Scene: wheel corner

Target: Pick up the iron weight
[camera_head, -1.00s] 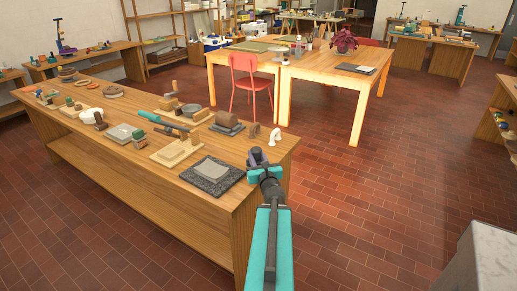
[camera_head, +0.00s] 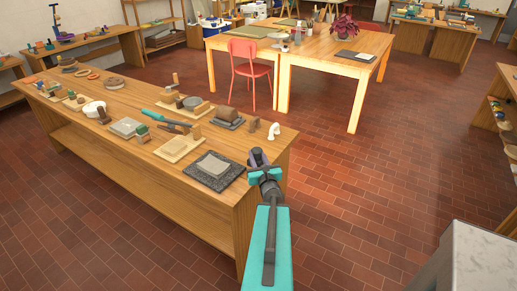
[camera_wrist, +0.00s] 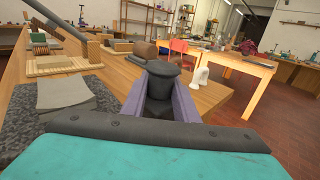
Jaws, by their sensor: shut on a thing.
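The iron weight (camera_wrist: 161,82) is a dark, near-black piece with a broad top and a narrower neck. My gripper (camera_wrist: 160,100) is shut on it, with a purple finger on each side. In the head view, my gripper (camera_head: 259,160) is near the right end of the wooden workbench (camera_head: 225,195), and the weight is small and hard to tell from the fingers. The weight appears to be above the bench top, but its underside is hidden by the gripper, so the gap cannot be judged.
A grey slab on a dark stone base (camera_head: 214,171) lies left of my gripper. A small white figure (camera_head: 274,131) stands behind it near the bench edge. Blocks and tools crowd the bench further left. A red chair (camera_head: 250,75) stands beyond. The tiled floor right of the bench is clear.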

